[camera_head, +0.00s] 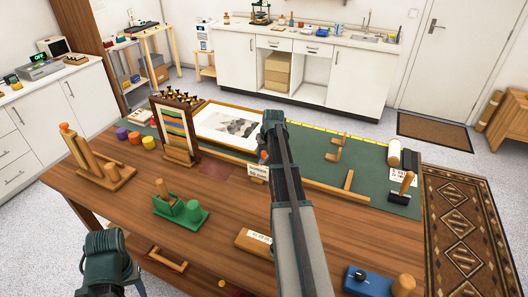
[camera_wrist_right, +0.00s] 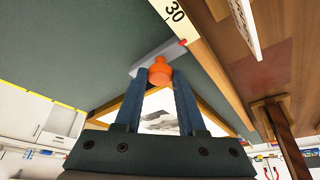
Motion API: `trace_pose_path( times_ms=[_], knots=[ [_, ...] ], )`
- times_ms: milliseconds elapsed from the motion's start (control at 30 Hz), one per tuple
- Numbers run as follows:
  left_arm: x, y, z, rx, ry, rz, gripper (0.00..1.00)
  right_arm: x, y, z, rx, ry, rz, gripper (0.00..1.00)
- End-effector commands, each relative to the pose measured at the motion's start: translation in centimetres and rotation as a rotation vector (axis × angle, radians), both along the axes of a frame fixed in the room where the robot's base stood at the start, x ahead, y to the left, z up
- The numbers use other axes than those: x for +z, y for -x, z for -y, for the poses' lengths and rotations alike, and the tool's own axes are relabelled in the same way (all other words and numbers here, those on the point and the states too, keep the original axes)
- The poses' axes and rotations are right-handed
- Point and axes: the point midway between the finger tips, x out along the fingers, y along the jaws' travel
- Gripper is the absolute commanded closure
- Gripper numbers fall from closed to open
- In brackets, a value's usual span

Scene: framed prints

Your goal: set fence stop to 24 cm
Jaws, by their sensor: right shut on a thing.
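The fence stop is a grey block (camera_wrist_right: 150,62) with an orange knob (camera_wrist_right: 160,70) on top. My right gripper (camera_wrist_right: 159,84) is shut on the orange knob, one dark finger on each side. A red pointer (camera_wrist_right: 183,43) at the block's end lies against the pale scale strip (camera_wrist_right: 177,22), just below the printed 30 in the right wrist view. No other number is readable. In the head view the orange knob (camera_head: 263,155) shows just left of my right arm, which hides most of the gripper and stop. My left gripper cannot be seen; only part of that arm shows at lower left.
A framed print (camera_head: 228,126) lies behind the stop on the green mat (camera_head: 355,165). A rack of coloured samples (camera_head: 174,125) stands to its left. A small sign (camera_head: 257,171) stands close to the stop. Wooden pieces (camera_head: 335,148) and a brayer (camera_head: 402,188) lie to the right.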

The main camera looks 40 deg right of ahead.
Motion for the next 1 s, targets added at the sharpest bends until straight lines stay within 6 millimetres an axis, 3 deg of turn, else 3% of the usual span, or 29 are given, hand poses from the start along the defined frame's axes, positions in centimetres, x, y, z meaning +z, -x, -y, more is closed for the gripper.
trace_pose_path(
  times_ms=[133,300,500,900,933,1000],
  knots=[
    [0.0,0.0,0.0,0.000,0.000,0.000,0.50,0.0,1.0,0.4,-0.002,0.000,-0.001,1.00],
    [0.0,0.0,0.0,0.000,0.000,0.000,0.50,0.0,4.9,2.3,-0.005,-0.001,-0.002,1.00],
    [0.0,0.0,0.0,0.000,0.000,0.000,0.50,0.0,7.9,4.0,-0.004,0.000,-0.001,1.00],
    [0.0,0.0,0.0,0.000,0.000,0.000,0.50,0.0,8.6,4.4,-0.001,0.001,-0.005,1.00],
    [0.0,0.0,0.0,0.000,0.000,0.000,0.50,0.0,8.6,4.4,-0.001,0.001,-0.006,0.55],
    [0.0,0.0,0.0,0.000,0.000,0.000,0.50,0.0,8.6,4.4,-0.001,0.001,-0.005,0.43]
  ],
)
